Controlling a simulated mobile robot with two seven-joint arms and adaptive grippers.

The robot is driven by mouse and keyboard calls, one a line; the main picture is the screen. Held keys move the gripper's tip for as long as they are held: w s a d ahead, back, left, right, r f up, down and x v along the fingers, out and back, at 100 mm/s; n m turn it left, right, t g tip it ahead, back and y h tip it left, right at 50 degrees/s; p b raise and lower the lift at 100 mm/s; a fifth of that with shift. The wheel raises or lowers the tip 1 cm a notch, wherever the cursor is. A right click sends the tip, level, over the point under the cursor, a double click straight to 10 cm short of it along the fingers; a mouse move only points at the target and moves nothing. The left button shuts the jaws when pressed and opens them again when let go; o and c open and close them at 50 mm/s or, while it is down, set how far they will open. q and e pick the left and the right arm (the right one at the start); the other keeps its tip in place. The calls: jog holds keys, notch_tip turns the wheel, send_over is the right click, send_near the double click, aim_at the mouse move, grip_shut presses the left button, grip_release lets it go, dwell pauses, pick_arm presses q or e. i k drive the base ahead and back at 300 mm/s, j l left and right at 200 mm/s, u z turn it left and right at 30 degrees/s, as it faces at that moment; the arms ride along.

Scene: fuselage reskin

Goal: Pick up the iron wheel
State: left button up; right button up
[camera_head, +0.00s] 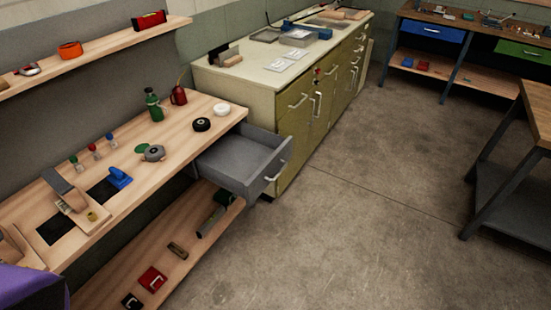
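A grey, round, metal-looking piece (152,152) lies on the wooden workbench, beside a green disc. It may be the iron wheel, but it is too small to tell for sure. A black ring (201,124) and a white ring (221,109), both roll-like, lie farther back on the same bench. Neither of my grippers is in view.
The workbench (185,113) also holds a green bottle (153,104), a red oil can (179,95) and a blue tool (118,178). A grey drawer (240,165) stands open at its right end. A lower shelf (160,263) holds tools. The concrete floor (350,210) is clear.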

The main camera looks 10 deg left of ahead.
aim_at(153, 153)
jog(key=u, duration=1.35)
